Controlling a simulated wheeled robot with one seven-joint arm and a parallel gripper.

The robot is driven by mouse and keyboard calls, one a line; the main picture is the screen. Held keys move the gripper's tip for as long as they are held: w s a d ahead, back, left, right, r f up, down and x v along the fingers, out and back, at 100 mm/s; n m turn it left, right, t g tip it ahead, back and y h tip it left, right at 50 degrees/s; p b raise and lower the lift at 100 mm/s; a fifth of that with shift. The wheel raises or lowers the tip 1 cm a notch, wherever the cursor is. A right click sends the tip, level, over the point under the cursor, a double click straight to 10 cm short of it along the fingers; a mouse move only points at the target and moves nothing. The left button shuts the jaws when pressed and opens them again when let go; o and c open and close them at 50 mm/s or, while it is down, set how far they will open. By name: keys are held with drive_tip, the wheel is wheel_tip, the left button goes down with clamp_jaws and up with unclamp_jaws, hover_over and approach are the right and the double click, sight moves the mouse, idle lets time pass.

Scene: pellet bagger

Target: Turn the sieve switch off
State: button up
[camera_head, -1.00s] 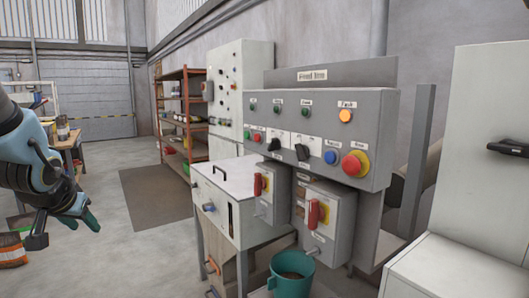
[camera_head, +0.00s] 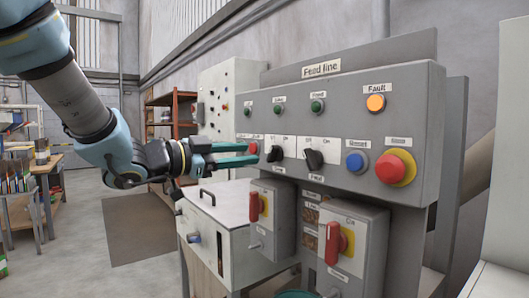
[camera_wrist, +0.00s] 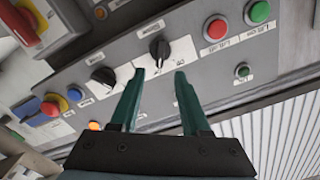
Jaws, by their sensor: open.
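Two black rotary switches stand on white plates on the grey control panel (camera_head: 345,110). The left switch (camera_head: 274,153) is the nearer one to my gripper (camera_head: 252,154); the right switch (camera_head: 313,158) is farther along. Their labels are too small to read surely, so I cannot tell which is the sieve switch. In the wrist view the left switch (camera_wrist: 159,48) lies just beyond and between my open green fingertips (camera_wrist: 160,74). The right switch (camera_wrist: 103,77) is outside them. My gripper holds nothing. I cannot tell whether it touches the panel.
Red emergency button (camera_head: 396,167), blue button (camera_head: 357,162) and orange lamp (camera_head: 376,103) are on the panel's right. Red-handled switch boxes (camera_head: 353,238) jut out below. A white lidded cabinet (camera_head: 215,205) stands below my gripper. Red and green buttons (camera_wrist: 216,28) adjoin the left switch.

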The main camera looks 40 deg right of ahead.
sight(270, 151)
drive_tip(key=d, duration=0.6)
drive_tip(key=shift+s+d+p, duration=0.15)
drive_tip(key=shift+s+p, duration=0.05)
drive_tip(key=shift+p, duration=0.2)
clamp_jaws()
